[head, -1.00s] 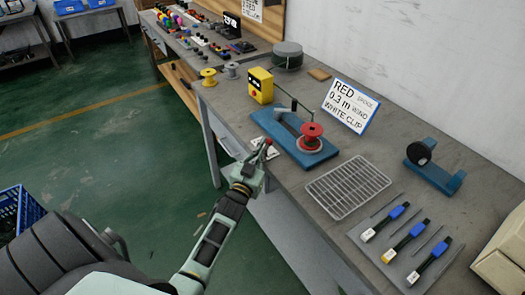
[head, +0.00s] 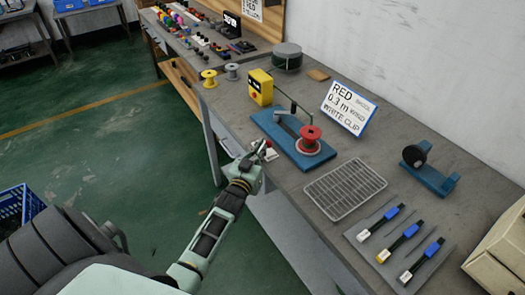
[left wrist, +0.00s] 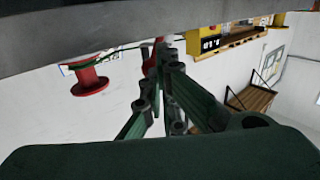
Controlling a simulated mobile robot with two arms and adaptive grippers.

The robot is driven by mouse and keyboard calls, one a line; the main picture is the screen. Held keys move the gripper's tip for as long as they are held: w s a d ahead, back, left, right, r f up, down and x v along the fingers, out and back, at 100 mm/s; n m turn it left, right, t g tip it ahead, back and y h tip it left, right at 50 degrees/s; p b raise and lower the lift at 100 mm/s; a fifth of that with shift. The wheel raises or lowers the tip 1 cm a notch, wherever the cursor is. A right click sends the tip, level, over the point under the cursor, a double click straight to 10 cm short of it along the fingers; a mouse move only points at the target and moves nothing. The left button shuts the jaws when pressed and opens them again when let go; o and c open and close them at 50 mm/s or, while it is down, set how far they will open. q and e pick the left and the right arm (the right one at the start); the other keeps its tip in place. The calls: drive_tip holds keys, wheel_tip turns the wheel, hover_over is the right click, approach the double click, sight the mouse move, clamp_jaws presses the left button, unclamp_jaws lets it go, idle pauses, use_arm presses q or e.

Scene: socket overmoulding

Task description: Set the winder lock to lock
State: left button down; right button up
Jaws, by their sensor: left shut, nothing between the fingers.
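The winder has a blue base (head: 283,131) on the bench, with a red spool (head: 310,133) standing on it. The spool also hangs into the upper left of the left wrist view (left wrist: 90,80). My left gripper (head: 264,153) is at the bench's front edge, in front of the winder's base. Its fingers (left wrist: 170,48) are shut with nothing between them. A small red part (head: 268,143) shows right at the fingertips in the head view; I cannot tell whether they touch it. The lock's setting cannot be read. My right gripper is not in view.
A yellow counter box (head: 261,86) stands behind the winder, and a sign (head: 349,106) to its right. A wire rack (head: 344,188), a tray (head: 363,249) with several tools and a blue stand (head: 432,181) lie to the right.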

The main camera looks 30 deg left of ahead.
use_arm(q)
drive_tip(key=a+r+n+g+p, duration=0.1)
drive_tip(key=p, duration=0.2)
drive_tip(key=a+r+n+g+h+p, duration=0.1)
drive_tip(key=p, duration=0.2)
drive_tip(key=shift+w+n, duration=0.35)
drive_tip(key=shift+n, duration=0.05)
drive_tip(key=shift+w+a+n+p, duration=0.15)
drive_tip(key=shift+n+p, duration=0.15)
drive_tip(key=shift+p, duration=0.2)
drive_tip(key=shift+w+a+f+n+g+h+p, duration=0.15)
drive_tip(key=shift+a+n+g+h+p, duration=0.25)
drive_tip(key=shift+n+g+h, duration=0.15)
drive_tip(key=shift+w+a+f+n+g+h, duration=0.2)
drive_tip(key=shift+a+n+g+h, duration=0.15)
drive_tip(key=shift+a+n+g, duration=0.15)
drive_tip(key=shift+d+f, duration=0.1)
drive_tip(key=shift+d, duration=0.05)
drive_tip(key=shift+r+p, duration=0.7)
drive_tip(key=shift+r, duration=0.2)
